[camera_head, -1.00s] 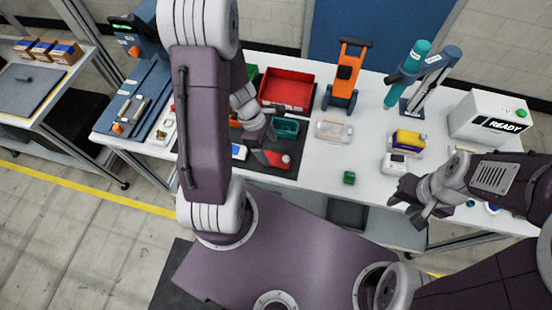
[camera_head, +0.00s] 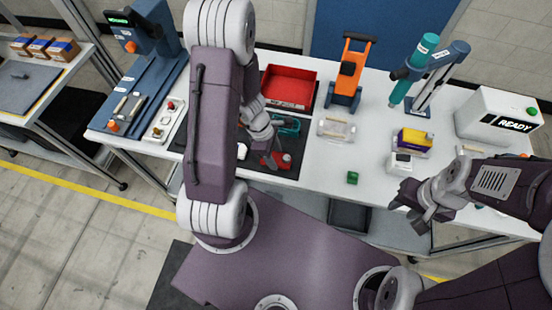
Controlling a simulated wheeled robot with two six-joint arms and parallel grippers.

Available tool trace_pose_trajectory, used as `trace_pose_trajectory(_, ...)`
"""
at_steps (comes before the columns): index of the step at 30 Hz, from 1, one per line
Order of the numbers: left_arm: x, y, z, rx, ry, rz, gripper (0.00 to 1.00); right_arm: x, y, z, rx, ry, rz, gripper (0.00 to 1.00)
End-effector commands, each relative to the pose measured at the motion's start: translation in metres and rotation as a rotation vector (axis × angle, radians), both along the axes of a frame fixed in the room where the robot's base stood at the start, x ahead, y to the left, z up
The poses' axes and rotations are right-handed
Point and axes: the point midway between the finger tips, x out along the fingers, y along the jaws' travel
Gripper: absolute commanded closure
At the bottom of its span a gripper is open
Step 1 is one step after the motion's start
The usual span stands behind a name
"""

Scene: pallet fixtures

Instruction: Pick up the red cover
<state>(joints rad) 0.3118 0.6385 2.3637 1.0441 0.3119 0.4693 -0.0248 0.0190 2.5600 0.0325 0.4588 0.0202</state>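A small red part (camera_head: 282,161), which looks like the red cover, lies on the dark mat at the front of the table. My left gripper (camera_head: 266,149) is low over the mat, right at the red part's upper left side, and hides some of it. I cannot tell whether its fingers touch the part or how far they are apart. My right gripper (camera_head: 418,207) is open and empty at the table's front edge on the right.
A red bin (camera_head: 289,88) and a teal part (camera_head: 288,124) are behind the red part. My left arm hides much of the mat's left side.

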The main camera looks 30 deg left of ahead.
Motion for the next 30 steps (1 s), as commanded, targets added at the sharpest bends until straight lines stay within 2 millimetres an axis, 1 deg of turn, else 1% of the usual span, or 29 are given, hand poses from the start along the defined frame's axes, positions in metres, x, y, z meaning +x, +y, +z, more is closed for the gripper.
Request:
trace_pose_trajectory(1, 0.000, 0.000, 0.000, 0.000, 0.000, 0.000, 0.86, 0.000, 0.000, 0.000, 0.000, 0.000, 0.000, 0.64)
trace_pose_trajectory(2, 0.000, 0.000, 0.000, 0.000, 0.000, 0.000, 0.92, 0.000, 0.000, 0.000, 0.000, 0.000, 0.000, 0.64)
trace_pose_trajectory(8, 0.000, 0.000, 0.001, 0.000, 0.000, 0.000, 0.92, 0.000, 0.000, 0.000, 0.000, 0.000, 0.000, 0.64)
trace_pose_trajectory(11, 0.000, 0.000, 0.006, -0.001, -0.001, 0.001, 0.92, 0.000, 0.000, 0.004, 0.000, 0.000, 0.000, 0.64)
trace_pose_trajectory(14, 0.001, 0.000, 0.018, -0.001, -0.002, 0.001, 0.92, 0.000, 0.000, 0.012, 0.000, 0.000, 0.000, 0.64)
trace_pose_trajectory(17, 0.001, 0.000, 0.037, -0.001, -0.004, 0.000, 0.92, 0.000, 0.000, 0.023, 0.000, 0.000, 0.000, 0.64)
trace_pose_trajectory(18, 0.001, 0.000, 0.046, 0.000, -0.005, -0.001, 0.92, 0.000, 0.000, 0.029, 0.000, 0.000, 0.000, 0.64)
trace_pose_trajectory(19, 0.000, -0.002, 0.050, 0.000, -0.004, -0.002, 0.92, 0.000, 0.000, 0.029, 0.000, 0.000, 0.000, 0.64)
trace_pose_trajectory(20, -0.002, -0.010, 0.049, 0.000, -0.002, -0.005, 0.92, 0.000, 0.000, 0.025, 0.000, -0.001, 0.000, 0.64)
trace_pose_trajectory(22, -0.007, -0.026, 0.057, 0.000, -0.004, -0.008, 0.92, 0.000, 0.000, 0.024, 0.000, 0.000, 0.000, 0.64)
trace_pose_trajectory(30, -0.025, -0.085, 0.097, -0.001, -0.003, -0.009, 0.92, 0.000, 0.000, 0.039, 0.000, 0.000, 0.000, 0.64)
